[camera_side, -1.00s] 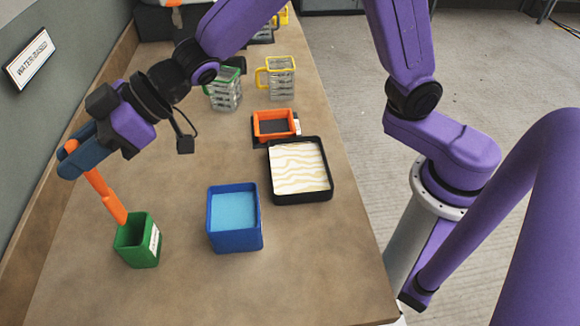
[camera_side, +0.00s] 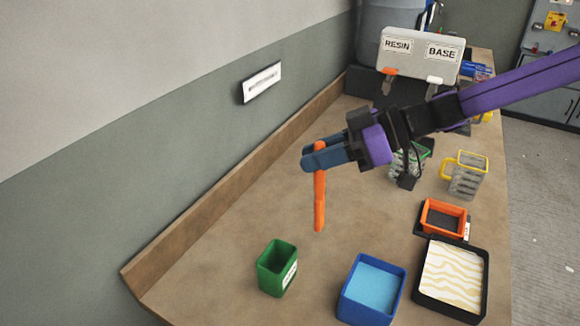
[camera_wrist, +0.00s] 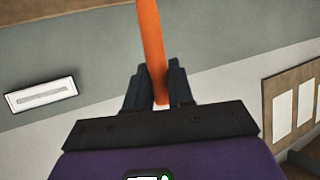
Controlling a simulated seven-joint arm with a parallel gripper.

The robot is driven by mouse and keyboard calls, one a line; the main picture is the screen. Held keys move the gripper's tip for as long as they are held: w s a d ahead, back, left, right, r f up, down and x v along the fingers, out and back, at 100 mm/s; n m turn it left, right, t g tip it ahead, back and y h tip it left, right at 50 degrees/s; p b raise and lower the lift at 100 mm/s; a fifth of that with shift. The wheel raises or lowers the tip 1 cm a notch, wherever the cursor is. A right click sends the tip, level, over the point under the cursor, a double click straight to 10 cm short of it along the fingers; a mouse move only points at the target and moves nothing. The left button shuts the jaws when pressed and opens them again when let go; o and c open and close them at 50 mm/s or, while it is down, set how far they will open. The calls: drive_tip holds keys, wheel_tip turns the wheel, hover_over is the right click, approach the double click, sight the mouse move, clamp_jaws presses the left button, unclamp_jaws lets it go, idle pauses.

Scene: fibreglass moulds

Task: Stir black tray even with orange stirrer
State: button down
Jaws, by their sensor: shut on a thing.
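My gripper (camera_side: 318,158) is shut on the orange stirrer (camera_side: 319,205), which hangs down nearly upright above the bench. The stirrer also shows between the fingers (camera_wrist: 152,85) in the wrist view, its lower end out of that view. In the side view its tip is in the air, behind and above the green holder (camera_side: 277,268), clear of it. The holder is open and looks empty. The black tray (camera_side: 480,285) is at the lower right. It holds white material with wavy tan streaks, so its surface looks uneven.
A blue tray (camera_side: 345,306) with light blue content stands between the green holder and the black tray. An orange tray (camera_side: 425,216) sits behind the black tray. A yellow-handled jug (camera_side: 468,175) and a green-rimmed jug stand farther back. A wooden ledge (camera_side: 235,205) runs along the wall.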

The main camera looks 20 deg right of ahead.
drive_tip(key=s+d+f+m+g+h, duration=0.15)
drive_tip(key=s+d, duration=0.25)
drive_tip(key=d, duration=0.8)
drive_tip(key=s+d+f+g, duration=0.15)
drive_tip(key=s+d, duration=0.25)
drive_tip(key=d, duration=0.8)
wheel_tip(320, 180, down, 9)
drive_tip(key=shift+d+f+t, duration=0.2)
drive_tip(key=shift+d+t, duration=0.05)
drive_tip(key=shift+t, duration=0.05)
drive_tip(key=shift+s, duration=0.1)
